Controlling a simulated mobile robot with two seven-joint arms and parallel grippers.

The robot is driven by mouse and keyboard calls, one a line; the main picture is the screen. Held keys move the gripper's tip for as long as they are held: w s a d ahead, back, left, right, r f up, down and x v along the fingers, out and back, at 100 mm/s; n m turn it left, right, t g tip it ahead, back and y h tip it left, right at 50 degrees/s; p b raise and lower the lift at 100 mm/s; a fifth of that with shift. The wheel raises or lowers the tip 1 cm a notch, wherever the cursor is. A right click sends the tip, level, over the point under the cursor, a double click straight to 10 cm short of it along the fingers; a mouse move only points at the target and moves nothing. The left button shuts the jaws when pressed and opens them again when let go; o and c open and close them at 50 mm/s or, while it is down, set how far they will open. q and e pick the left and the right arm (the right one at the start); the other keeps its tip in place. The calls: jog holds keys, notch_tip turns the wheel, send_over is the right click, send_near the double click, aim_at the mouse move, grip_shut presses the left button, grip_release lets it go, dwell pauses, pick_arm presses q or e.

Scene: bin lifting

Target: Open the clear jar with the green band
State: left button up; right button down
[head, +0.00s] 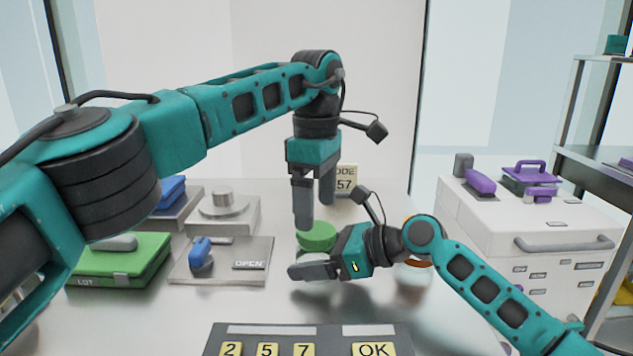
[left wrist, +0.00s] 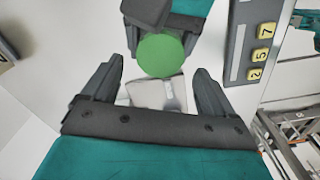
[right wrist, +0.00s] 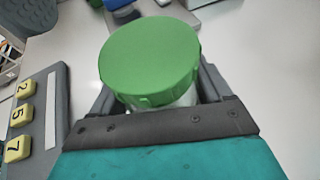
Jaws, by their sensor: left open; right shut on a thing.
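The clear jar stands upright on the table under a green lid (head: 318,236); its body (right wrist: 180,101) shows only as a strip below the lid, and any band is largely hidden. My right gripper (head: 312,266) is shut around the jar's body from the side, below the lid. The green lid also fills the middle of the right wrist view (right wrist: 150,60). My left gripper (head: 315,208) points straight down just above the lid, open and empty. In the left wrist view the round lid (left wrist: 162,55) shows between and beyond its spread fingers.
A second jar with an orange-red rim (head: 417,262) stands behind my right forearm. A keypad (head: 310,338) lies in front. A panel with a blue handle (head: 201,255) and a green box (head: 120,260) are left. A white cabinet (head: 530,230) stands right.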

aim_at(317, 230)
pick_arm(q)
jog(key=shift+f, duration=2.1)
jog(key=shift+c, duration=0.2)
jog(key=c, duration=1)
jog(key=n, duration=0.6)
jog(key=shift+n, duration=0.4)
jog(key=shift+c, duration=0.2)
jog(key=o, duration=1.2)
jog(key=shift+c, duration=0.2)
jog(key=shift+r, duration=0.1)
